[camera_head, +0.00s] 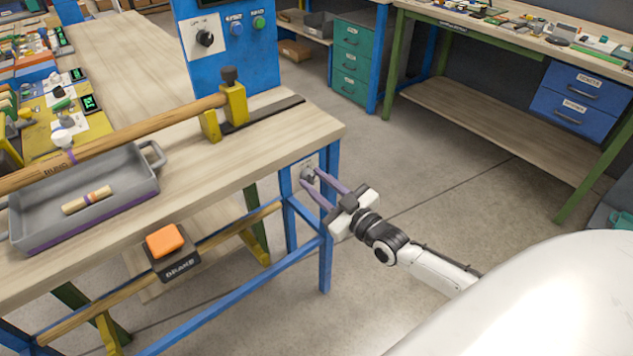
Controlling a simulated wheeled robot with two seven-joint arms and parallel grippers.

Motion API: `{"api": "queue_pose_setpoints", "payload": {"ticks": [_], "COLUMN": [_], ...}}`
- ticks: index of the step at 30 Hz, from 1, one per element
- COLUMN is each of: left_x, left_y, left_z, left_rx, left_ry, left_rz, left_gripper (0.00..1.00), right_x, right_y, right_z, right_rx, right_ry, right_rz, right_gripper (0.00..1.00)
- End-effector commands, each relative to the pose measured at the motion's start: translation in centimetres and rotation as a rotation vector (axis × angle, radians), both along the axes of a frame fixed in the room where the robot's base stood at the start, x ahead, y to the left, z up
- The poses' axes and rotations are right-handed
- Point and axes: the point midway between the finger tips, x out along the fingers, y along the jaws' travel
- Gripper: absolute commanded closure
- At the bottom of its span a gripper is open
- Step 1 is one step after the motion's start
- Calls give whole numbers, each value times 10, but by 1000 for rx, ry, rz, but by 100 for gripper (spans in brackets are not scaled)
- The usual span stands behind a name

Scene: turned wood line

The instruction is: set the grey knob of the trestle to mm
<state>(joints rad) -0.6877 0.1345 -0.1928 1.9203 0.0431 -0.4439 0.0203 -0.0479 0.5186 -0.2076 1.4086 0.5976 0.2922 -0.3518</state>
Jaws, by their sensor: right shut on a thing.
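The grey knob (308,174) sits on a small light plate on the blue end frame of the trestle (327,262), just below the wooden top. My right gripper (308,182) reaches in from the right with its purple fingers at the knob, shut on it. The fingers partly cover the knob and plate, and the marks are too small to read, so I cannot tell its setting. My left gripper is not in view.
A grey tray (146,185) with a small wooden piece and a long turned rod (150,122) in a yellow holder are on the bench. An orange brake button (163,240) is at the front. Clear floor lies right of the trestle.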

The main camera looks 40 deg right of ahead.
Motion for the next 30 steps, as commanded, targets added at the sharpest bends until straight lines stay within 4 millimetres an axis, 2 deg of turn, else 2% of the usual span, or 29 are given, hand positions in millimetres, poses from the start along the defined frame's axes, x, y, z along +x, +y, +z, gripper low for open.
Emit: {"api": "queue_pose_setpoints", "payload": {"ticks": [15,30], "left_x": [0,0], "left_y": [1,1], "left_z": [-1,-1], "left_rx": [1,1], "left_ry": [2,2], "left_rz": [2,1], "left_gripper": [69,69], "right_x": [0,0], "right_y": [-1,-1], "right_z": [0,0], "right_rx": [366,462], "right_ry": [29,37], "right_rz": [1,0], "right_gripper": [95,95]}}
